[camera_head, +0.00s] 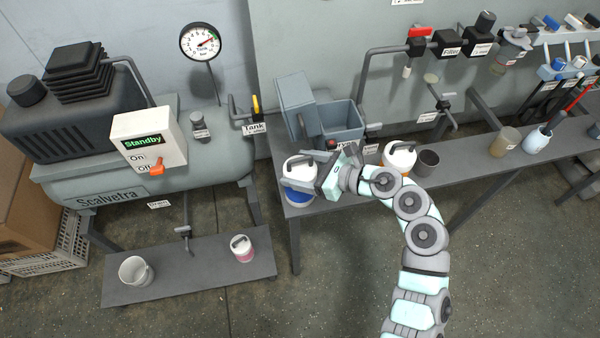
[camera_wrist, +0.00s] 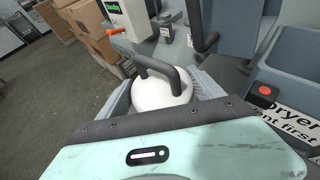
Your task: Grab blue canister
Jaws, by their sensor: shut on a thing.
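The blue canister (camera_head: 299,197) has a white lid with a dark handle and a blue lower body. It stands at the left end of the grey workbench in the head view. My gripper (camera_head: 301,183) reaches in from the right, with its fingers around the canister's upper part, and is shut on it. In the wrist view, the white lid (camera_wrist: 162,92) and dark handle sit between my two grey fingers. The blue body is hidden there.
A blue-grey open bin (camera_head: 343,121) stands just behind. A white canister with orange (camera_head: 398,158) and a dark cup (camera_head: 428,162) stand right of my gripper. A low shelf (camera_head: 190,275) with a white mug (camera_head: 136,271) and a pink-and-white container (camera_head: 242,248) lies left.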

